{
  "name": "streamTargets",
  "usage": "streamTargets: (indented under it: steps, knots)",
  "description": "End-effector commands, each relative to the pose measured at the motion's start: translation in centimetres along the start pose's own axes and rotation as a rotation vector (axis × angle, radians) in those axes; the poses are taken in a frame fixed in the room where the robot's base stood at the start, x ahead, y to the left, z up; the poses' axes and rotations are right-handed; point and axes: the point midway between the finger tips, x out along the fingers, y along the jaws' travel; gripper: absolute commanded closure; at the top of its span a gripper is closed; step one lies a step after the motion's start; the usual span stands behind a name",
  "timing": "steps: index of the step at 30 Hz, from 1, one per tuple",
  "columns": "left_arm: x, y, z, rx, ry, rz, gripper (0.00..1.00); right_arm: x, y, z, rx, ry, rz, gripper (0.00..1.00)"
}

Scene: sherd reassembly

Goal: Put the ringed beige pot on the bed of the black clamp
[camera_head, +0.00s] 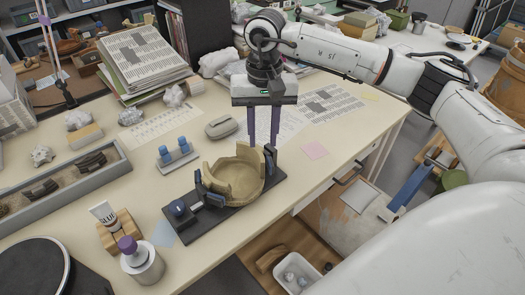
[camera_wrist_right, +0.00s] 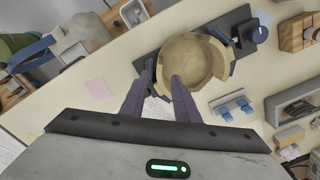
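The beige pot (camera_head: 233,181) has a broken, stepped rim and sits upright on the bed of the black clamp (camera_head: 222,220), between its two dark jaws. The clamp's blue knob (camera_head: 178,208) is at the front left. My right gripper (camera_head: 263,143) points down at the pot's back right side. In the wrist view the pot (camera_wrist_right: 207,62) is ahead of the right gripper (camera_wrist_right: 163,76); one finger overlaps its rim and the other is outside, near a jaw. A gap shows between the fingers. Whether they touch the pot is unclear. My left gripper is out of view.
A blue-topped holder (camera_head: 175,155) and a grey oval object (camera_head: 221,127) stand behind the clamp. A grey tray (camera_head: 120,168) of dark sherds lies left. A glue tube (camera_head: 104,214) and a purple-lidded jar (camera_head: 142,262) are at front left. The table's edge is close on the right.

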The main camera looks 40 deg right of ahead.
Motion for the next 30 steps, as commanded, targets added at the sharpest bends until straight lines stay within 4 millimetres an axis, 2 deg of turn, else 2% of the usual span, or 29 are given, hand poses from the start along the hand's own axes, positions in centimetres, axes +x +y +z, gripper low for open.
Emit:
streamTargets:
  steps: [3,9,30]
  knots:
    - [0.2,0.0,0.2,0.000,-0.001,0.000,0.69,-2.4,-0.1,0.0,-0.001,0.003,-0.002,0.72]
    - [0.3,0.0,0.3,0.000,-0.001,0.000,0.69,-4.6,-0.1,0.0,-0.001,-0.001,-0.001,0.72]
    - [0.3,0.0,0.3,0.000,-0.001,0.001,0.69,-5.0,0.0,0.0,-0.001,-0.001,0.000,0.72]
